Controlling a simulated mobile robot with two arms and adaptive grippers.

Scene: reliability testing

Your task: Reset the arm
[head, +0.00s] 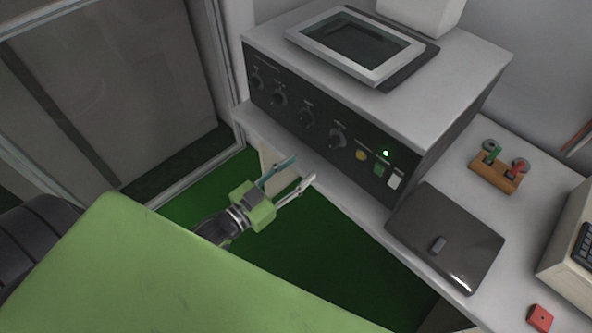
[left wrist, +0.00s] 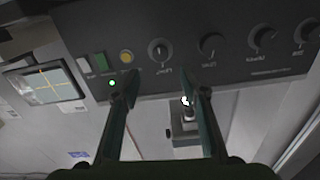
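My left gripper (head: 291,179) is open and empty in the head view. It hangs in front of the shelf edge, below the dark front panel of a grey machine (head: 335,138). In the left wrist view its two fingers (left wrist: 156,82) stand apart, pointing at the panel's lower part, with nothing between the tips. The panel carries several black knobs (head: 337,138), a yellow button (head: 361,155), a green switch (head: 379,170), a white switch (head: 396,180) and a lit green lamp (head: 386,153). My right gripper is not in view.
A framed screen (head: 355,42) lies on the machine. To the right on the grey worktop (head: 462,160) are a dark flat box (head: 445,240), a wooden block with red and green parts (head: 496,178) and a red piece (head: 540,318). A glass-panelled door (head: 110,90) stands left.

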